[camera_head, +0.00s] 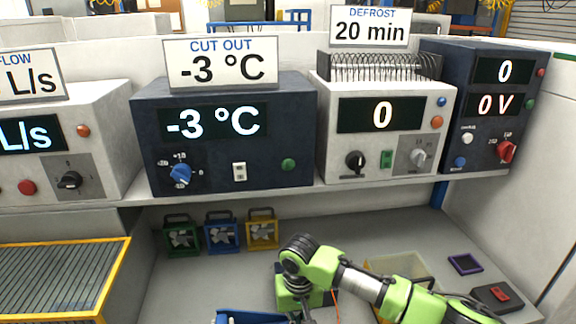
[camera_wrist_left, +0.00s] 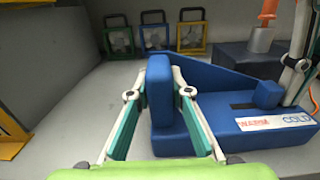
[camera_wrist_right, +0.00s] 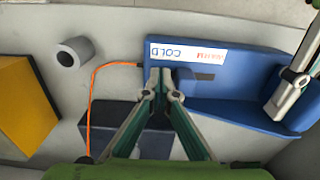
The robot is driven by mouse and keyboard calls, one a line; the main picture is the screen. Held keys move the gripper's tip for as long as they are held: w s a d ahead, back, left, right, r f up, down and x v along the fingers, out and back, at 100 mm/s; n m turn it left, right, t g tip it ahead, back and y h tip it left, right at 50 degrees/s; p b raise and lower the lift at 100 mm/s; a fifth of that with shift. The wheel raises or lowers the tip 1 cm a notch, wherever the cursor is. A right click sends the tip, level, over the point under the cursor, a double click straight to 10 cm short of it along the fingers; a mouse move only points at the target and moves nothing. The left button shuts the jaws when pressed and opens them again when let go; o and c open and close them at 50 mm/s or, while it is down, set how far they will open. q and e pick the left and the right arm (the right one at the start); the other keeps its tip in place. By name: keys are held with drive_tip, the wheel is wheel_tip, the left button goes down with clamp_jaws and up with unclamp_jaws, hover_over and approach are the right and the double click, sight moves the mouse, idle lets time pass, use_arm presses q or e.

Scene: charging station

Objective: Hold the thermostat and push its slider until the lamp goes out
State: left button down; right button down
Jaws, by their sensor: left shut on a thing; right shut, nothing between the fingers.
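The thermostat is a blue body with an upright plate and a WARM/COLD label (camera_wrist_left: 272,122); it lies on the bench. In the left wrist view my left gripper (camera_wrist_left: 160,100) is shut on its upright plate. The blue slider knob (camera_wrist_left: 268,94) stands near the COLD end, with the dark slot running towards WARM. In the right wrist view my right gripper (camera_wrist_right: 163,82) is shut and empty beside the knob, on its COLD side; contact cannot be told. A silver post with an orange top (camera_wrist_left: 264,20) stands on a dark block behind; I cannot tell whether it is the lamp.
An orange cable (camera_wrist_right: 90,115) runs from the thermostat across the bench. A grey cylinder (camera_wrist_right: 74,52) and a yellow-topped box (camera_wrist_right: 25,105) lie nearby. Small green, blue and yellow fan frames (camera_head: 221,233) stand at the back. Instruments (camera_head: 225,140) fill the shelf above.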

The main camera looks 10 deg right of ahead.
drive_tip(key=shift+d, duration=0.8)
wheel_tip(320, 180, up, 8)
idle(0.5)
use_arm(q)
drive_tip(key=c, duration=1.8)
unclamp_jaws()
drive_tip(key=shift+o, duration=0.2)
